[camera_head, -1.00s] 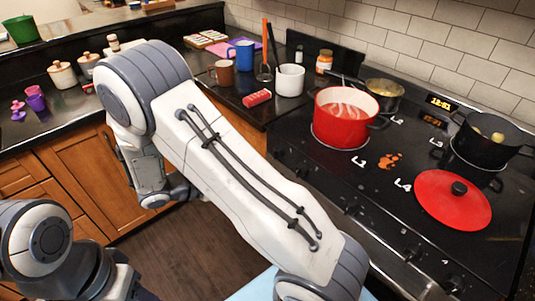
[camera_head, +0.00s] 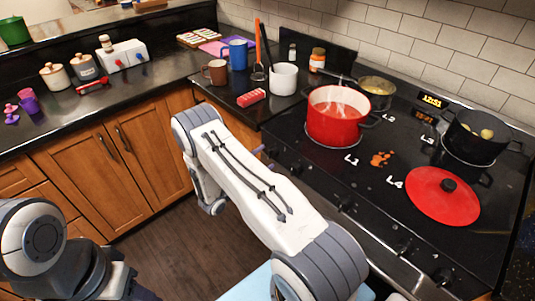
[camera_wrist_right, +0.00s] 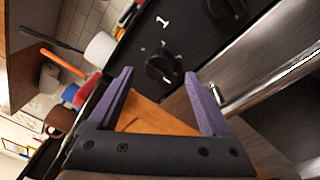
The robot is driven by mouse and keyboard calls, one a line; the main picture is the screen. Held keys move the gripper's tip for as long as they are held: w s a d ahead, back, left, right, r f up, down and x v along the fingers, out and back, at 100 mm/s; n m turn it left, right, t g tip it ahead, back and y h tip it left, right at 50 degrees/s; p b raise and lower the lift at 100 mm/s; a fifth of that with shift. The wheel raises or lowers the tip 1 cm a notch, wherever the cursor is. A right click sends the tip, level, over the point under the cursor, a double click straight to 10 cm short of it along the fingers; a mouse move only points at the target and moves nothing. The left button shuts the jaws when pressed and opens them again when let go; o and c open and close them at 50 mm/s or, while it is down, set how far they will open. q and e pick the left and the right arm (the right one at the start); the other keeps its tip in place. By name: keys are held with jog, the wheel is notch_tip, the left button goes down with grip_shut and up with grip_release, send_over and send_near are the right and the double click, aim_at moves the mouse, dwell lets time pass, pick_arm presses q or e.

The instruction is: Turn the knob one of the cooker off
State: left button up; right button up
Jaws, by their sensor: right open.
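The black cooker (camera_head: 400,158) stands on the right in the head view, with a row of knobs along its front. In the right wrist view, knob one (camera_wrist_right: 160,68) is a round black knob beside a white "1". My right gripper (camera_wrist_right: 160,78) is open, with its two purple fingers pointing at the knob, one on either side of it in the picture. I see no contact. In the head view, my right gripper (camera_head: 262,151) is at the left end of the cooker front, partly hidden by my arm.
Another knob (camera_wrist_right: 228,8) shows beside knob one in the wrist view. A red pot (camera_head: 335,122), a black pot (camera_head: 475,145) and a red lid (camera_head: 442,196) are on the cooktop. Mugs and a red block (camera_head: 251,97) are on the counter left of it.

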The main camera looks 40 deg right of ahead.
aim_at(272, 152)
jog(key=shift+w+d, duration=0.15)
jog(key=shift+d, duration=0.45)
jog(key=shift+w+d, duration=0.15)
jog(key=shift+d, duration=0.45)
grip_shut()
